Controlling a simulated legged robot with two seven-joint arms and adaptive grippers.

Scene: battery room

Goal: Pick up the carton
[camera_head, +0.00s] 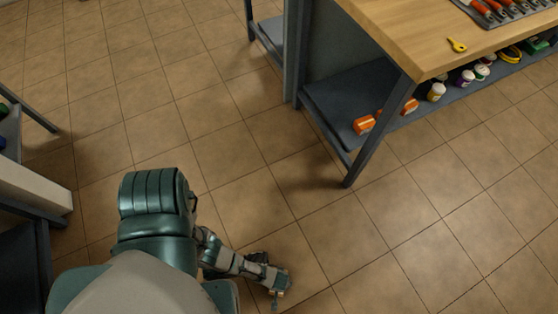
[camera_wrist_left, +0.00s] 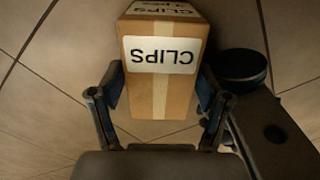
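A brown carton (camera_wrist_left: 160,88) with a white label reading "CLIPS" shows in the left wrist view, upside down there, with pale tape down its middle. My left gripper (camera_wrist_left: 161,92) has one finger on each side of it, with blue pads close against its side faces. I cannot tell whether both pads press on it. In the head view my left gripper (camera_head: 275,284) is low at the bottom middle, over the tiled floor. The carton cannot be made out clearly there. My right gripper is not in view.
A wooden-topped workbench (camera_head: 425,40) stands at the upper right, with orange packs (camera_head: 364,124) and several small bottles on its lower shelf. A yellow key-like item (camera_head: 457,45) lies on top. Dark furniture (camera_head: 35,225) is at the left edge. The tiled floor between is clear.

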